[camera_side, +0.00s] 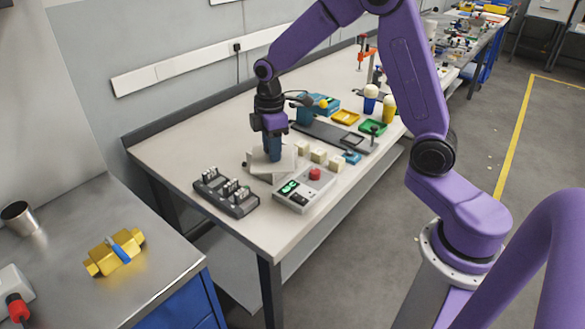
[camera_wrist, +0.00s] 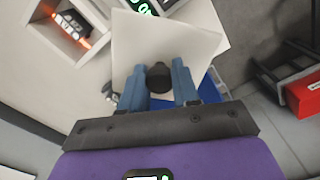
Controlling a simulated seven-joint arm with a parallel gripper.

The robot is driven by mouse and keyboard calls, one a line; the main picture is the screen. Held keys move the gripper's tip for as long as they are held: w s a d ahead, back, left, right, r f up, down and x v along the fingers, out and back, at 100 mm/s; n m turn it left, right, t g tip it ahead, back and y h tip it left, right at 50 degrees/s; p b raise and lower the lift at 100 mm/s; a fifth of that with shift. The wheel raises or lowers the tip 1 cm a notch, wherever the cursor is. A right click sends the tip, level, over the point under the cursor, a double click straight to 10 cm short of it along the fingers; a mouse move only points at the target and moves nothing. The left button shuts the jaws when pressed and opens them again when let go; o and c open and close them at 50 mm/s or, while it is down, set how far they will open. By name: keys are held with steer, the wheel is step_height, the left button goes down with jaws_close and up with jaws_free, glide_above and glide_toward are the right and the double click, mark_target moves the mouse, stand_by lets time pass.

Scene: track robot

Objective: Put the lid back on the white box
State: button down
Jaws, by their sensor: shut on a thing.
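The lid (camera_wrist: 195,45) is a flat white square plate with a round black knob (camera_wrist: 158,77) in the wrist view. My gripper (camera_wrist: 158,84) has its two blue fingers on either side of the knob and holds the lid. In the side view my gripper (camera_side: 273,156) points down at the near part of the bench, with the pale lid (camera_side: 287,163) beneath it. The white box (camera_wrist: 48,43) is open at the upper left of the wrist view, with dark parts and an orange glow inside. The lid is to its right in that view. In the side view the fingers and lid hide much of this spot.
A grey device (camera_side: 304,188) with a green display and red button stands close in front. A dark rack (camera_side: 226,193) is to the left. Several cream blocks (camera_side: 318,156) and a dark track (camera_side: 334,135) lie to the right. The bench's front edge is near.

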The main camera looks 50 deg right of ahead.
steer(key=w+d+m, duration=0.8)
steer(key=w+d, duration=0.3)
steer(key=shift+d+f, duration=0.15)
steer(key=shift+f, duration=1.5)
steer(key=shift+d+f, duration=0.1)
steer(key=shift+f, duration=1.55)
steer(key=shift+f, duration=0.5)
steer(key=shift+c, duration=1.3)
jaws_free()
steer(key=shift+r, duration=0.1)
step_height(320, 180, up, 7)
